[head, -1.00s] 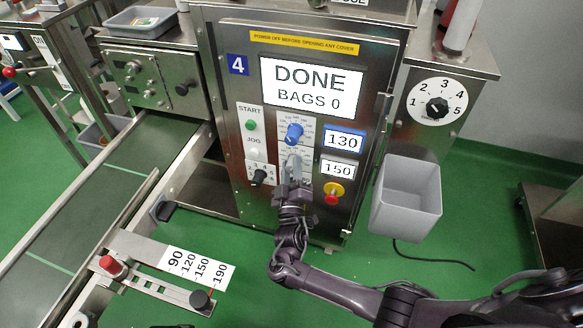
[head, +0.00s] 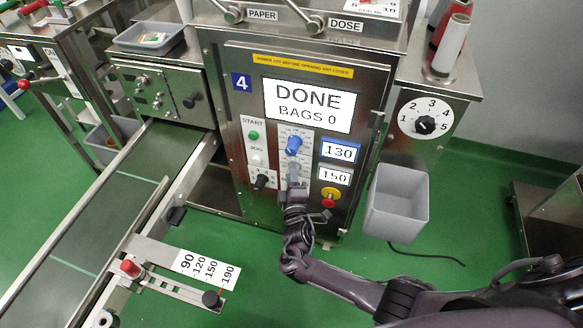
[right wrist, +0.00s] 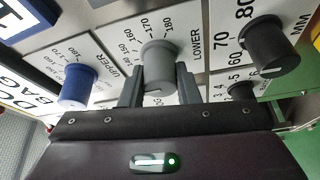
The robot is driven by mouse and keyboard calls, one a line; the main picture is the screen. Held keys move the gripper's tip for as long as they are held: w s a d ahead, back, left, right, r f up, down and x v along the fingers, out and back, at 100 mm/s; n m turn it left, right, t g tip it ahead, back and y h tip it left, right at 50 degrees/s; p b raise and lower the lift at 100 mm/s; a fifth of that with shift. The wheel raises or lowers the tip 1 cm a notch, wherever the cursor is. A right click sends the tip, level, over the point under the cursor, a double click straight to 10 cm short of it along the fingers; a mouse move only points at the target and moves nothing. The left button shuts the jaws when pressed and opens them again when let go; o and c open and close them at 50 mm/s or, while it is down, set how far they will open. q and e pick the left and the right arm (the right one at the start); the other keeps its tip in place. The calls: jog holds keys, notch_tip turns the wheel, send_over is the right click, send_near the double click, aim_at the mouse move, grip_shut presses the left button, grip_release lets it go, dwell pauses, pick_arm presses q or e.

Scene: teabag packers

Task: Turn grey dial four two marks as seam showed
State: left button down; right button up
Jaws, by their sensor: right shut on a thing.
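The grey dial (right wrist: 158,66) is the LOWER knob on machine four's panel (head: 222,150). In the right wrist view it stands between the two fingers of my right gripper (right wrist: 158,90), which is shut on it. The screen (head: 307,105) reads DONE, BAGS 0. Displays read 130 (head: 338,150) and 150 (head: 334,177). My left gripper is out of view.
A black MM knob (right wrist: 268,45) and a smaller black knob (right wrist: 240,91) are near the gripper. A red stop button (head: 329,196) is right of it.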

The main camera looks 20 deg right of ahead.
jog(key=n+g+p, duration=0.1)
jog(key=n+p, duration=0.1)
jog(key=n, duration=0.1)
jog(key=shift+r+p, duration=0.2)
jog(key=shift+p, duration=0.2)
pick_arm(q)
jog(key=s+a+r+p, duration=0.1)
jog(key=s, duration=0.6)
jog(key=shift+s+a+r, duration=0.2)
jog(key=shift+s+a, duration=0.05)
pick_arm(e)
jog(key=shift+f+n+g, duration=0.2)
jog(key=shift+n+g, duration=0.2)
jog(key=shift+n, duration=0.4)
jog(key=shift+y, duration=0.3)
jog(key=o, duration=1)
